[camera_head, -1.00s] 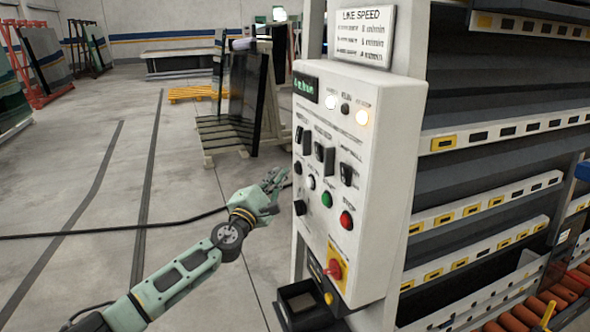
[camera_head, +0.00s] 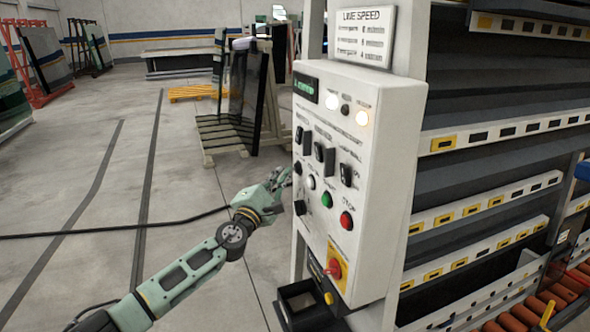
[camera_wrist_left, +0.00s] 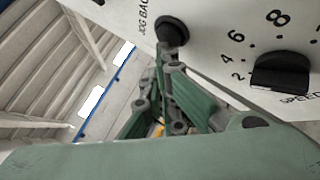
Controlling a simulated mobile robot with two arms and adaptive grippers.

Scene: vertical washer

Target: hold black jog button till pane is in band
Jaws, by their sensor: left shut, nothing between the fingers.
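The control panel (camera_head: 362,150) is white and stands at the centre, with lamps, switches and buttons. The black jog button (camera_head: 298,168) is at its left edge; in the left wrist view the round black button (camera_wrist_left: 172,29) sits beside lettering that reads "JOG BAC", cut off or partly hidden. My left gripper (camera_head: 285,176) is green-grey, shut and empty, its fingertips right at this button. In the left wrist view its tip (camera_wrist_left: 170,52) overlaps the button's lower edge; I cannot tell whether it is pressed in. The pane and the band are not clearly recognisable. My right gripper is out of view.
A black speed knob (camera_wrist_left: 281,72) sits close by. Green (camera_head: 327,200) and red (camera_head: 346,221) buttons and a red switch on yellow (camera_head: 335,270) are lower on the panel. Orange rollers (camera_head: 530,311) lie at lower right. A dark glass rack (camera_head: 249,95) stands behind; the left floor is open.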

